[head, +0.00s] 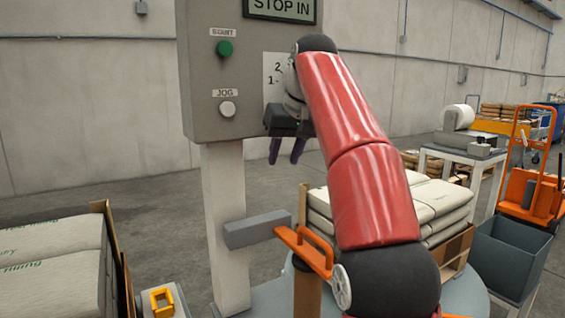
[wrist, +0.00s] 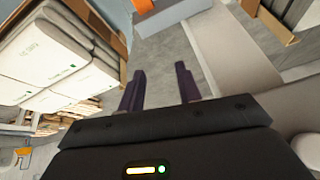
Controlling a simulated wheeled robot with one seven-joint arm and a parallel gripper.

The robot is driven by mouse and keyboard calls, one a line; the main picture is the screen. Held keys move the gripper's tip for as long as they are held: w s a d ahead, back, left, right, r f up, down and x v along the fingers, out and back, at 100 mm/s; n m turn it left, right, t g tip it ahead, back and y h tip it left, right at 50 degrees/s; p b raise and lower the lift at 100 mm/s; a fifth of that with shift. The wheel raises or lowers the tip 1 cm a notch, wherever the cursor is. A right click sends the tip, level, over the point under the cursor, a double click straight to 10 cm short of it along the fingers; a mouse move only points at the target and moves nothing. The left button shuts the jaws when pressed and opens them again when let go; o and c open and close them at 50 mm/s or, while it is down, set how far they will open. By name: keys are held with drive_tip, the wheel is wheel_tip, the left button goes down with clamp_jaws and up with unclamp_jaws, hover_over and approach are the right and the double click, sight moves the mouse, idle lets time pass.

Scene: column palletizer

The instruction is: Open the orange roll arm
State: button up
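The orange roll arm (head: 304,252) is in the lower middle of the head view, beside a grey block fixed to the post. An orange part at the top edge of the wrist view (wrist: 145,5) looks like the same arm, mostly cut off. My gripper (head: 287,152) hangs in front of the control box, above and behind the orange arm in the head view. In the wrist view its two dark fingers (wrist: 161,84) stand apart with nothing between them. My red arm hides part of the pallet and post area.
The control box (head: 205,70) with green and white buttons stands on a grey post (head: 224,210). Stacked sacks (head: 440,200) lie behind my arm, and more sacks (head: 50,262) lie at left. A grey bin (head: 508,258) and orange cart stand at right. Open floor lies left of the post.

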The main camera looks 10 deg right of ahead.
drive_tip(key=s+d+r+b, duration=0.1)
drive_tip(key=s+d+b, duration=0.3)
drive_tip(key=s, duration=0.8)
drive_tip(key=shift+d+r, duration=0.15)
drive_tip(key=shift+r, duration=0.1)
